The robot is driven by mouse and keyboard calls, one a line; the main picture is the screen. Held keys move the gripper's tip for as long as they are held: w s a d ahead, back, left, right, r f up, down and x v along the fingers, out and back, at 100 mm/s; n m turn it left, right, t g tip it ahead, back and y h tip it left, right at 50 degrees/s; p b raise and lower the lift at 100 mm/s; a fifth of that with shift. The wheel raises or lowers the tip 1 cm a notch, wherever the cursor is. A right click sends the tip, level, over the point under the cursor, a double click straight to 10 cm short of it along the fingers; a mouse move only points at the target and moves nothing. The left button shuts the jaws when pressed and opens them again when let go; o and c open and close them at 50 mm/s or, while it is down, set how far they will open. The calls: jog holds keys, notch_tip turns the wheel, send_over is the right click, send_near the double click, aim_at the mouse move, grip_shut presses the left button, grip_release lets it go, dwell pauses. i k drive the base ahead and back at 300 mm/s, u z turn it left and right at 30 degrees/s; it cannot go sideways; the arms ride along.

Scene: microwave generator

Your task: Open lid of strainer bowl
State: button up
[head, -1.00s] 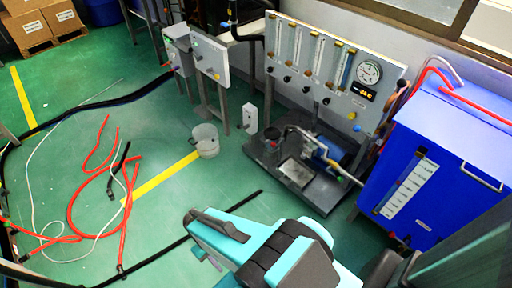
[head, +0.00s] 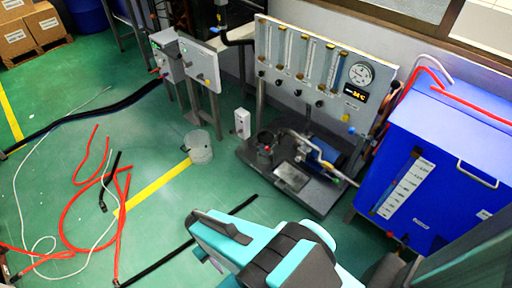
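A small dark, round-topped vessel (head: 266,143) stands at the left of the pump on a low grey platform (head: 322,202). It may be the strainer bowl, but it is too small to be sure. Its lid cannot be told apart from its body. My teal and black arm end (head: 250,245) reaches in from the bottom of the head view, short of the platform and apart from it. The fingertips do not show clearly, so I cannot tell how the gripper stands. I see nothing held.
A flowmeter panel (head: 308,75) stands behind the pump (head: 322,160), and a blue tank (head: 440,170) to its right. A pale bucket (head: 199,147) stands on the floor left of the platform. Red hoses (head: 68,212) and black hoses lie at the left. Some green floor is clear.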

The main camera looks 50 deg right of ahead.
aim_at(264, 138)
jog(key=i, duration=0.85)
jog(key=u, duration=0.05)
